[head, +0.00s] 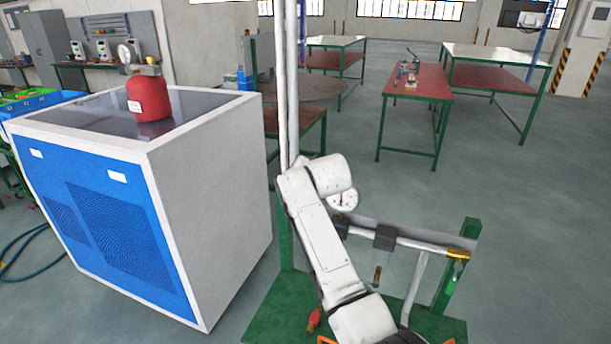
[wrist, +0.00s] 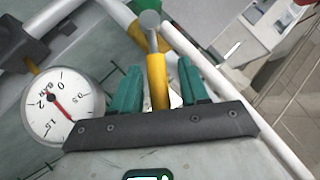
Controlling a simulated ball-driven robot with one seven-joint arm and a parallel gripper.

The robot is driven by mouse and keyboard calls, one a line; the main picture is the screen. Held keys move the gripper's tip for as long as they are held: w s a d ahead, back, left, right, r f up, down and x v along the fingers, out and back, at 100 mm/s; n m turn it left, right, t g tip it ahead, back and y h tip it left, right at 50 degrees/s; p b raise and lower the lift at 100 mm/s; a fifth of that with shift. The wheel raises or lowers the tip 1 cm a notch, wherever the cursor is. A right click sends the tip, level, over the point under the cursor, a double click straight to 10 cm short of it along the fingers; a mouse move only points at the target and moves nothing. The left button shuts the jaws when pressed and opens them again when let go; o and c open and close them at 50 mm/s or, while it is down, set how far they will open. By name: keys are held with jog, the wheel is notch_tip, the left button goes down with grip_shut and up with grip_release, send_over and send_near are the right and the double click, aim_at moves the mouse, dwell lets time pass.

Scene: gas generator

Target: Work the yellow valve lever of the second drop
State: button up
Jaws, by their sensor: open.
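A yellow valve lever (wrist: 157,82) runs upright in the wrist view, with a round grey valve end (wrist: 150,20) above it. My gripper (wrist: 161,70) is open, with its two green fingers on either side of the lever. A narrow gap shows between the lever and each finger. In the head view my white arm covers this lever and my gripper. Another yellow-brass handle (head: 377,275) hangs below the pipe to the right of my arm. I cannot tell the drops' numbering from these frames.
A dial gauge (wrist: 62,105) sits close to my left finger; a gauge also shows in the head view (head: 343,200). The pipe (head: 425,246) runs right on a green stand (head: 443,290). A white-and-blue cabinet (head: 215,190) stands left. Open floor lies to the right.

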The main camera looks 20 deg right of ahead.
jog(key=b+v, duration=0.1)
jog(key=v, duration=0.9)
jog(key=shift+s, duration=0.25)
jog(key=shift+b, duration=0.3)
jog(key=shift+c, duration=0.2)
